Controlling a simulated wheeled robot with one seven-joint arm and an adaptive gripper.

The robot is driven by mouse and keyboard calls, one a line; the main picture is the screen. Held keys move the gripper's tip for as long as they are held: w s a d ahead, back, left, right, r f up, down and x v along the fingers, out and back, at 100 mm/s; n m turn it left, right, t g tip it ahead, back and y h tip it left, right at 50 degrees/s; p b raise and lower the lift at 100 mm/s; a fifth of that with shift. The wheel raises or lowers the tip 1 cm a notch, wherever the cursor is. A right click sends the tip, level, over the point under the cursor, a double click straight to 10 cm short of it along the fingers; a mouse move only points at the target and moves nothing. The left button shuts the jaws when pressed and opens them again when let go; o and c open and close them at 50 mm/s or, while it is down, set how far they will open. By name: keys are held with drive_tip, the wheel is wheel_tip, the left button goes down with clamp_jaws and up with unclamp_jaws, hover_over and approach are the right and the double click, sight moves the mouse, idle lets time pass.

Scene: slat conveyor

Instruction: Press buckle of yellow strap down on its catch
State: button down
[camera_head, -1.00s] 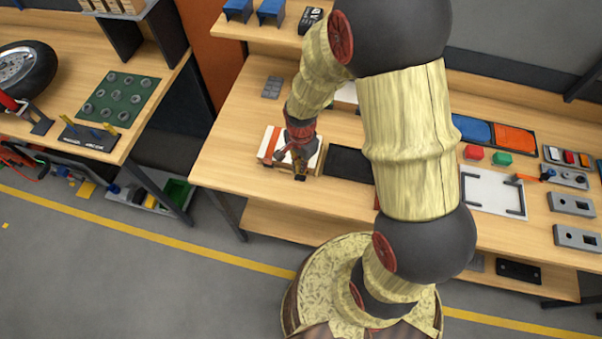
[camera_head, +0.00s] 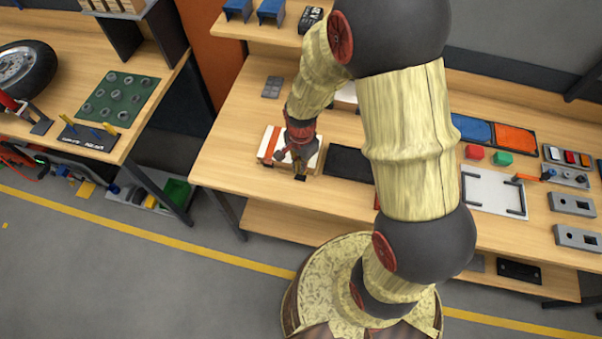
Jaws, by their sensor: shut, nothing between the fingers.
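A small white block with an orange-red stripe (camera_head: 267,146) lies on the wooden bench, left of the black mat. My gripper (camera_head: 299,168), dark and red, points down over the block's right part. Its fingers are shut and empty. A small yellowish patch shows by the fingers, perhaps the yellow strap. A small black piece (camera_head: 301,178) shows at the block's front edge, just below the fingertips; I cannot tell if it is the catch or the buckle. Whether the fingers touch it is also unclear. My gripper and wrist hide much of the block.
A black mat (camera_head: 349,163) lies right of the block, partly behind my arm. A grey tiled piece (camera_head: 272,87) lies behind it. The bench (camera_head: 225,160) is clear to the left. A white tray (camera_head: 490,191) and red and green blocks are further right.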

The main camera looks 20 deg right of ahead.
drive_tip(key=shift+f+b, duration=0.85)
drive_tip(key=shift+f, duration=0.5)
drive_tip(key=shift+s+a, duration=0.1)
drive_tip(key=shift+s, duration=0.05)
drive_tip(key=shift+s+a+r, duration=0.1)
drive_tip(key=shift+s+a, duration=0.7)
drive_tip(key=shift+s, duration=0.25)
wheel_tip(320, 180, up, 10)
drive_tip(key=p, duration=0.7)
drive_tip(key=shift+p, duration=0.35)
